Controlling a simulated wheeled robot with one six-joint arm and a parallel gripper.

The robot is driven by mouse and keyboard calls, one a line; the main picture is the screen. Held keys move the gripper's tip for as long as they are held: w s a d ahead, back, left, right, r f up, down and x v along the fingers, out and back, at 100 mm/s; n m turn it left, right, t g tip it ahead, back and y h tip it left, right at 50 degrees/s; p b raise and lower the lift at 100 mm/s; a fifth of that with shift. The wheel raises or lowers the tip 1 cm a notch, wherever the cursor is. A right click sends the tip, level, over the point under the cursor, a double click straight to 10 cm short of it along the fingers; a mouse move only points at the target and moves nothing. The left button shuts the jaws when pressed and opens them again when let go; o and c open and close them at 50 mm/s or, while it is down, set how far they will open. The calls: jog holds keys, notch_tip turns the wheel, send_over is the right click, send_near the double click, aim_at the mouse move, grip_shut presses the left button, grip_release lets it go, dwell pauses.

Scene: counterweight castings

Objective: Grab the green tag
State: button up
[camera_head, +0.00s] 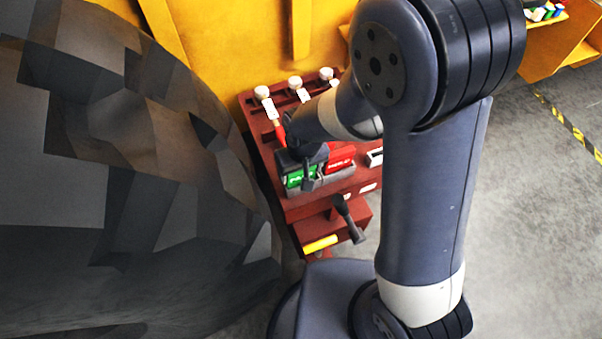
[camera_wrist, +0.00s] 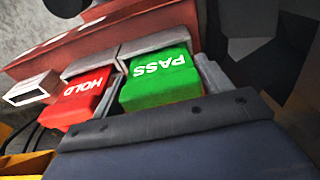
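The green tag (camera_head: 300,177), marked PASS, stands in a grey holder on the red-brown stand, and shows large in the wrist view (camera_wrist: 158,80). The red tag (camera_head: 342,160), marked HOLD, is beside it, to its left in the wrist view (camera_wrist: 78,102). My gripper (camera_head: 300,166) is right at the green tag, with dark parts over and beside it in the head view.
The red-brown stand (camera_head: 270,152) carries several white-topped items at its back edge. A white-rimmed slot (camera_wrist: 32,89) is beside the red tag. A yellow bar (camera_head: 320,244) is on the lower shelf. A large dark faceted casting (camera_head: 120,190) stands close on the left. Floor is open at right.

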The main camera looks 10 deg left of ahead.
jog(key=c, duration=0.6)
jog(key=shift+r, duration=0.1)
